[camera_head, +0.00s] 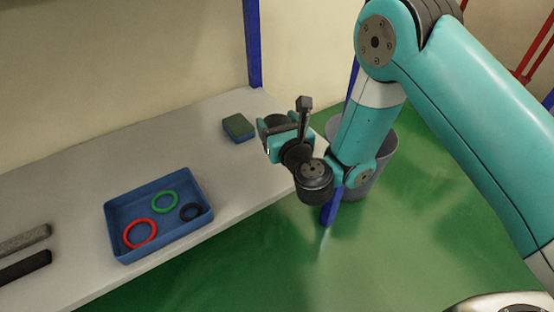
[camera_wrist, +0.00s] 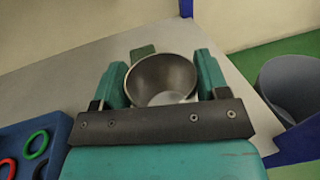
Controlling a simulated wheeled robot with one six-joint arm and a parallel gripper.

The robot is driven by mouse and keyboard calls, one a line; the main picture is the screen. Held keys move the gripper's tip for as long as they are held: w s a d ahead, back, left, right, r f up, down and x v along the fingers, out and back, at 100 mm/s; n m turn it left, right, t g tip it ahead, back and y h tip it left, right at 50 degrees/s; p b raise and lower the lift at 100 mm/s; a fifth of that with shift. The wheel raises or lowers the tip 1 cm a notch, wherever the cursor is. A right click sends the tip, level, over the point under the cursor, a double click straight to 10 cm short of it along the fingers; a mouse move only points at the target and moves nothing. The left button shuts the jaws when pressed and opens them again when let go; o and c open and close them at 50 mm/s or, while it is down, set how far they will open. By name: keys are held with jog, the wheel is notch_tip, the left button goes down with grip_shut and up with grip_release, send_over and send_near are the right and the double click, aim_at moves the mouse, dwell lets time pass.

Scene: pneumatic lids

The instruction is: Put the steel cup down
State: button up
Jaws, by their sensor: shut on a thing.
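The steel cup (camera_wrist: 160,78) is a round grey metal cup, seen from above into its open mouth in the wrist view. My gripper (camera_wrist: 161,85) is shut on it, with one teal finger on each side. In the head view, my gripper (camera_head: 272,138) is at the right end of the table (camera_head: 230,175). There the cup is mostly hidden behind the gripper and wrist. I cannot tell whether the cup touches the tabletop.
A green and blue sponge-like block (camera_head: 238,127) lies just left of my gripper. A blue tray (camera_head: 118,213) with red, green and black rings stands further left. Two dark bars (camera_head: 24,266) lie at far left. A grey bin (camera_head: 384,165) stands on the floor beyond the table's right end.

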jog(key=shift+f+b, duration=1.65)
jog(key=shift+f, duration=1.45)
jog(key=shift+f, duration=0.1)
jog(key=o, duration=1.1)
